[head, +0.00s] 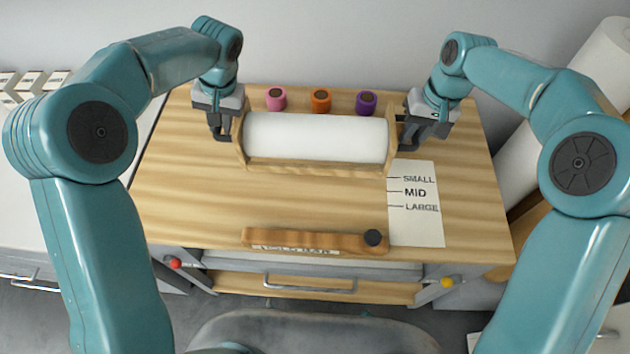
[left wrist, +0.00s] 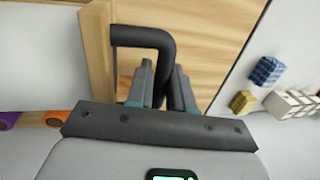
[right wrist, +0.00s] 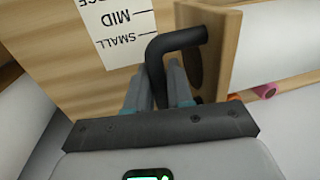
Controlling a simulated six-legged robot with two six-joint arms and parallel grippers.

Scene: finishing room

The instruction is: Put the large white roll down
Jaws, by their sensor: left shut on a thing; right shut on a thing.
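A large white roll (head: 315,137) lies level across a wooden cradle (head: 318,169) with upright end boards, at the back middle of the workbench. A bent black handle sticks out of each end board; the left handle (left wrist: 150,37) shows in the left wrist view and the right handle (right wrist: 176,42) in the right wrist view. My left gripper (head: 219,130) is shut on the left handle. My right gripper (head: 416,130) is shut on the right handle. I cannot tell whether the cradle touches the bench top or hangs slightly above it.
Pink (head: 276,99), orange (head: 321,101) and purple (head: 366,102) small rolls stand behind the cradle. A white SMALL/MID/LARGE sheet (head: 420,228) lies at right on the workbench (head: 190,210). A wooden bar (head: 315,240) with a black knob lies in front. Bench between is clear.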

